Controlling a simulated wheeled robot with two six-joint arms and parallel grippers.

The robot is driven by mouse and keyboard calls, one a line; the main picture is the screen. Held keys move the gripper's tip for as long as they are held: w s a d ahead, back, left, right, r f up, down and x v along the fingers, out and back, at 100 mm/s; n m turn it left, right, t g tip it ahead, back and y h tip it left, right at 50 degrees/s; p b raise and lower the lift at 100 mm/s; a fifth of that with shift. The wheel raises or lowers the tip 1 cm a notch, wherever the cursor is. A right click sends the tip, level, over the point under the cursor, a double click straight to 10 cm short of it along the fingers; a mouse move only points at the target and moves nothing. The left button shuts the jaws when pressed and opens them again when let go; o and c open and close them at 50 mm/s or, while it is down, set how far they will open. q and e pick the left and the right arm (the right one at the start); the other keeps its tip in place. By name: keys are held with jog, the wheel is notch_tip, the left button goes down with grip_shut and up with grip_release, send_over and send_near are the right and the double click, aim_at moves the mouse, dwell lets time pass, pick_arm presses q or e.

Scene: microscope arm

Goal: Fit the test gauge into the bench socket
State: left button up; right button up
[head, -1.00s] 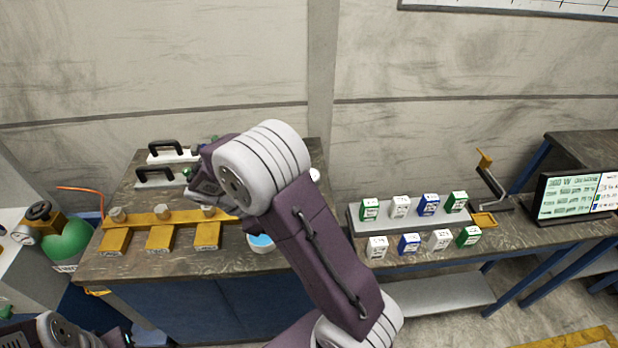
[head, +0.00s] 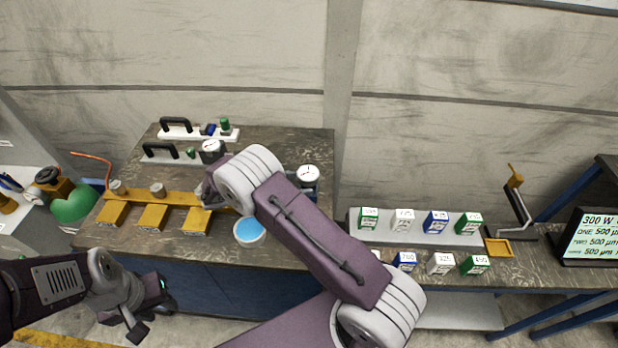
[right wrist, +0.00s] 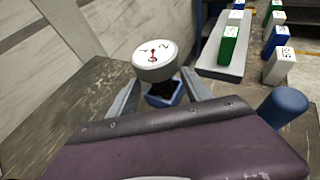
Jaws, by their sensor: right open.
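A round white-faced gauge (head: 308,175) with a red needle stands over a blue block (head: 311,191) at the right of the left bench. In the right wrist view this gauge (right wrist: 155,61) sits upright over the blue block (right wrist: 172,97), between the spread fingers of my right gripper (right wrist: 159,98). The fingers are open; I cannot tell whether they touch it. A second dial gauge (head: 211,147) stands behind my right wrist. I cannot tell which part is the bench socket. My left gripper (head: 152,315) is low in front of the bench, away from both gauges.
A yellow manifold (head: 135,197) with yellow blocks lies along the bench. Two plates with black handles (head: 176,122) are behind it. A light-blue dish (head: 249,231) is near the front edge. Several labelled boxes (head: 436,221) stand on the right bench. The bench's back right is clear.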

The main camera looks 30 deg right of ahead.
jog(key=x, duration=0.6)
jog(key=shift+d+f+p, duration=0.15)
jog(key=shift+d+p, duration=0.15)
jog(key=shift+p, duration=0.1)
grip_shut()
